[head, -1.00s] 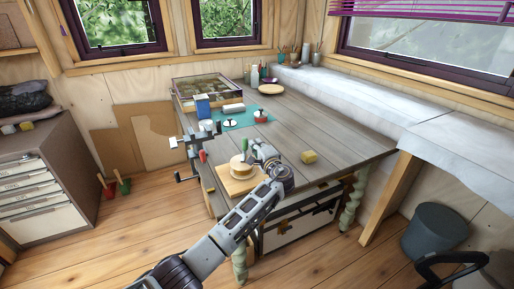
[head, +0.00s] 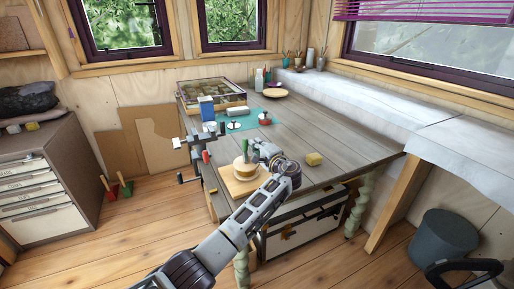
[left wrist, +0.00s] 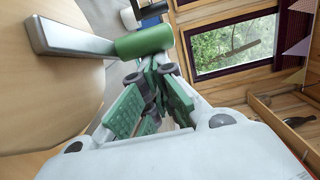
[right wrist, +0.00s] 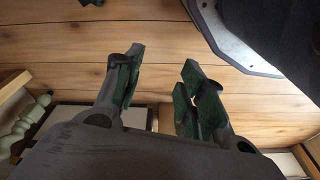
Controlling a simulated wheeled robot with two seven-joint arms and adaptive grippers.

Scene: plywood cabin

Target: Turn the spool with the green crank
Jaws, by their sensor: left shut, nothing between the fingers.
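The wooden spool (head: 243,170) stands on a light wooden board (head: 238,187) at the table's near edge. Its green crank handle (head: 245,147) sticks up above it. In the left wrist view the green handle (left wrist: 145,41) sits at the end of a grey metal crank arm (left wrist: 72,37), over the pale round spool (left wrist: 45,85). My left gripper (head: 260,152) is shut and empty, just right of the handle. In the left wrist view its fingertips (left wrist: 150,78) lie close beside the handle; contact cannot be told. My right gripper (right wrist: 160,75) is open and empty, above the floor.
A clamp (head: 195,145) is on the table's left edge. A blue box (head: 207,108), a green mat (head: 250,117) and a red-based item (head: 265,119) are farther back. The table's middle right is clear.

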